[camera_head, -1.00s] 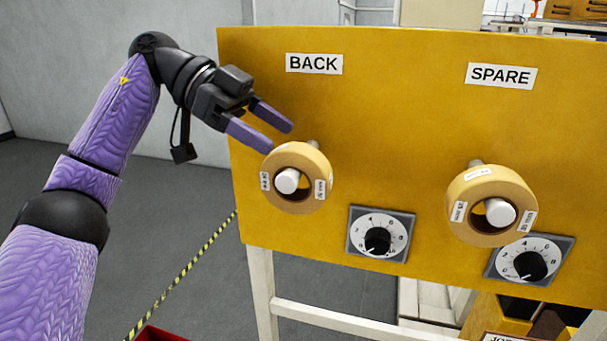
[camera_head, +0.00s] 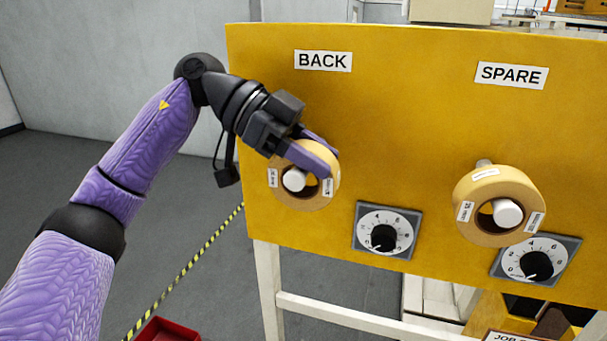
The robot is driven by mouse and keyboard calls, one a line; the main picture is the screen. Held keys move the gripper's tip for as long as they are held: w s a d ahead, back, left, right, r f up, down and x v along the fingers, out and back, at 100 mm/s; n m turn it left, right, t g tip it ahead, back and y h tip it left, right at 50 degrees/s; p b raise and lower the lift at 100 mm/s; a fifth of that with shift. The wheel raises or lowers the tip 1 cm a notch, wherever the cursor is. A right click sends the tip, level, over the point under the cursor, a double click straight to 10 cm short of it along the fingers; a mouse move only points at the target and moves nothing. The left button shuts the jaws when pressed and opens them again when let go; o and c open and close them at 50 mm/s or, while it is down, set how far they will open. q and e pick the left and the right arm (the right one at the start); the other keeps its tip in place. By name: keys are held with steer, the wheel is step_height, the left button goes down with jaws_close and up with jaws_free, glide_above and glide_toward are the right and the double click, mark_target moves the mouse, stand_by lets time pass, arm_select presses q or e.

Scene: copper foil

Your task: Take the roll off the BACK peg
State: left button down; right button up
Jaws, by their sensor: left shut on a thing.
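The tan roll (camera_head: 291,198) hangs on the white-ended peg (camera_head: 294,180) under the BACK label (camera_head: 323,61) on the yellow board. My left gripper (camera_head: 326,165) is at the top of this roll, its purple fingers shut on the roll's upper rim. The gripper hides part of the roll's top. The peg's white end still shows in the roll's hole. My right gripper is not in view.
A second tan roll (camera_head: 466,191) hangs on a peg under the SPARE label (camera_head: 511,75). Dials (camera_head: 387,231) and (camera_head: 537,260) sit below the pegs. A red bin (camera_head: 168,330) stands on the floor at lower left. Floor left of the board is open.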

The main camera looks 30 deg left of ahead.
arm_select(q)
steer(key=shift+r, duration=0.1)
steer(key=shift+r, duration=0.2)
steer(key=s+b, duration=0.1)
steer(key=s, duration=0.1)
steer(key=s+d+b, duration=0.1)
steer(key=s+b, duration=0.1)
steer(key=s, duration=0.1)
steer(key=s+d+b, duration=0.1)
steer(key=s+b, duration=0.1)
steer(key=s, duration=0.1)
steer(key=shift+s+r, duration=0.1)
steer(key=s+d+r+b, duration=0.1)
steer(key=s+d, duration=0.1)
steer(key=s, duration=1)
steer(key=s+d+r+b, duration=0.1)
steer(key=s+d+b, duration=0.1)
steer(key=s, duration=1)
steer(key=shift+d, duration=0.85)
